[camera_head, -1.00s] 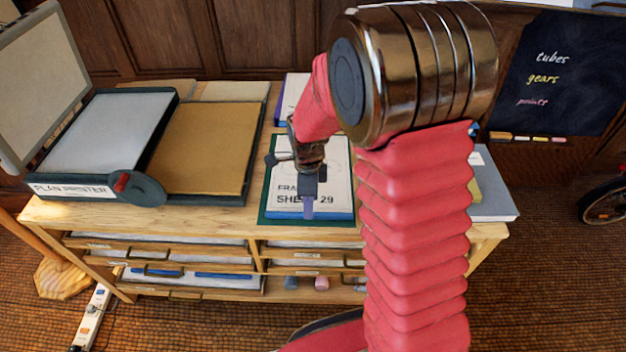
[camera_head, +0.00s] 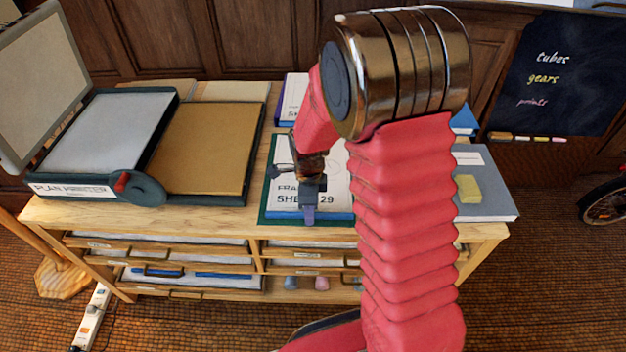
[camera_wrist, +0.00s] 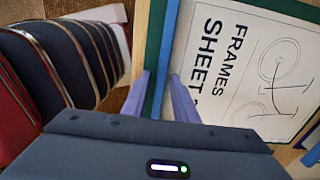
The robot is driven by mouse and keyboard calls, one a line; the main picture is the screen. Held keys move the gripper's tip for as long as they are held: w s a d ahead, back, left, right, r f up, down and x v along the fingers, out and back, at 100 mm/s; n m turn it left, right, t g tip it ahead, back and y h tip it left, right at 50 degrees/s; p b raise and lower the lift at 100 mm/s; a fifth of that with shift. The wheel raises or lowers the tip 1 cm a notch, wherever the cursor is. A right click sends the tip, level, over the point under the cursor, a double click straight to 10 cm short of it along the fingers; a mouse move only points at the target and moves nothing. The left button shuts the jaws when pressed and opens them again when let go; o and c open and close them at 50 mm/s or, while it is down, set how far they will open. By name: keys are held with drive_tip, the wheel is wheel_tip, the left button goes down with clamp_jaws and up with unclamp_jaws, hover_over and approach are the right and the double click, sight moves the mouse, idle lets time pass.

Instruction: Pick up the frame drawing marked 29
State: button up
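The frame drawing marked 29 (camera_head: 337,197) is a white sheet with a blue front strip, lying on a green mat (camera_head: 266,214) on the cabinet top. My arm hides part of it. In the wrist view the drawing (camera_wrist: 240,75) reads "FRAMES SHEET", with the number cut off by my gripper body, and shows a bicycle sketch. My gripper (camera_head: 309,214) is at the drawing's front edge. In the wrist view its two purple fingers (camera_wrist: 163,76) stand apart, one on each side of the blue strip. No grip on it shows.
A plan printer (camera_head: 70,189) and a tan board (camera_head: 203,150) fill the left of the cabinet top. Another blue-edged sheet (camera_head: 292,98) lies behind the drawing. A grey folder (camera_head: 488,195) with a yellow block (camera_head: 467,188) lies at right. Drawers are below.

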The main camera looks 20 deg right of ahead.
clamp_jaws()
drive_tip(key=shift+r, duration=0.1)
idle(0.3)
drive_tip(key=shift+r, duration=1.15)
drive_tip(key=shift+s+a+r, duration=0.15)
drive_tip(key=shift+s+r, duration=0.25)
drive_tip(key=shift+r, duration=0.15)
drive_tip(key=s+a, duration=0.2)
drive_tip(key=s, duration=0.6)
drive_tip(key=s+a, duration=0.3)
drive_tip(key=s, duration=0.5)
drive_tip(key=shift+s+a, duration=0.15)
